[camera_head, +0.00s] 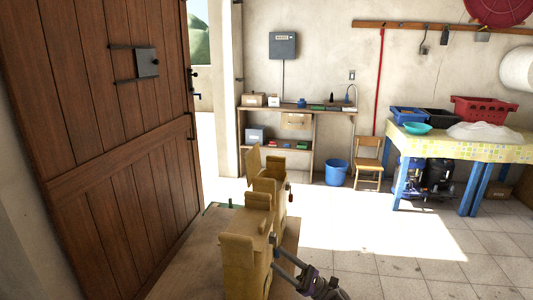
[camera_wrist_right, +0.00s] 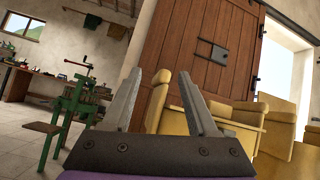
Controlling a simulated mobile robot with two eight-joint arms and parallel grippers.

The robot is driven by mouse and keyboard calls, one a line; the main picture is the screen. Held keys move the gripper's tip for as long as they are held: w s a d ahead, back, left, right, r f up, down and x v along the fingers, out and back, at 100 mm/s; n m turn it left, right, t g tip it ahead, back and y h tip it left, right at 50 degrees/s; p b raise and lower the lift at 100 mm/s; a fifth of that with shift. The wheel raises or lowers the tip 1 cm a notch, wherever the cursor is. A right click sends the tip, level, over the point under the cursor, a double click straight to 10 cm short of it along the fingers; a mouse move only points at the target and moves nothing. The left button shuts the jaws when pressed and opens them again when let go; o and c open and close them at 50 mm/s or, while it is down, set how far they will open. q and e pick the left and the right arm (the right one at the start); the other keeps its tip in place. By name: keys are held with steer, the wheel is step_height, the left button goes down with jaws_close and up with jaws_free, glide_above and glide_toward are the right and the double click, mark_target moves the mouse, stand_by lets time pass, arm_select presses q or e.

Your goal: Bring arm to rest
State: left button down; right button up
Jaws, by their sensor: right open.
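My left gripper is in neither view.
The crates stand on a wooden surface (camera_head: 180,262) by a large wooden door (camera_head: 110,150). A blue bucket (camera_head: 336,172), a chair (camera_head: 368,160) and a table with a yellow cloth (camera_head: 470,149) stand farther back. A green press (camera_wrist_right: 75,120) shows left. Sunlit floor is clear.

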steer(key=s+a+r+n+g+h+p, duration=0.1)
steer(key=s+a+r+n+h+p, duration=0.15)
steer(key=s+a+r+h, duration=0.3)
steer(key=s+n+g+h+p, duration=0.1)
steer(key=s+n+h+p, duration=0.1)
steer(key=s+n+h, duration=0.6)
steer(key=s+d+f+n+h+p, duration=0.2)
steer(key=s+d+h, duration=0.3)
steer(key=s+d, duration=0.4)
steer(key=s+d+f+n+t+h+p, duration=0.1)
steer(key=s+d+f+n+h+p, duration=0.1)
steer(key=s+d+n+h, duration=0.3)
steer(key=s+d+f+h, duration=0.1)
steer(key=s+d, duration=0.3)
steer(key=s, duration=0.6)
steer(key=shift+d+t, duration=0.25)
steer(key=shift+t, duration=0.05)
steer(key=shift+f+h, duration=0.1)
steer(key=shift+h, duration=0.15)
